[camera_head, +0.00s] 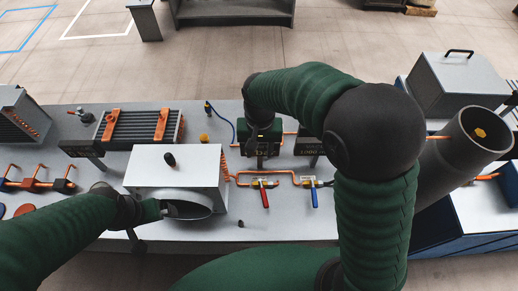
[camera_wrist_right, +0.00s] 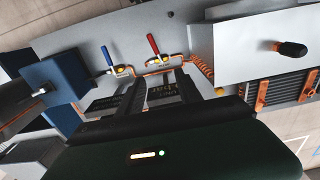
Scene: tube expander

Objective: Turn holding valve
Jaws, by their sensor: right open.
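Two valves sit on copper piping on the grey bench. One has a red handle (camera_head: 264,196) and the other, to its right, a blue handle (camera_head: 315,196). Both handles point toward the bench's front edge. The red handle (camera_wrist_right: 153,43) and blue handle (camera_wrist_right: 107,56) also show in the right wrist view, beyond the fingertips. My right gripper (camera_head: 260,163) is above the bench behind the red valve, partly hidden by its own arm. Its fingers (camera_wrist_right: 158,77) are apart and empty, not touching either handle. My left gripper (camera_head: 168,209) is by the white box's round opening; its fingers are unclear.
A white box (camera_head: 178,171) with a black knob stands left of the valves. A finned unit (camera_head: 140,125) with orange straps is behind it. A large grey pipe (camera_head: 470,135) and a blue bin (camera_head: 430,225) are at right.

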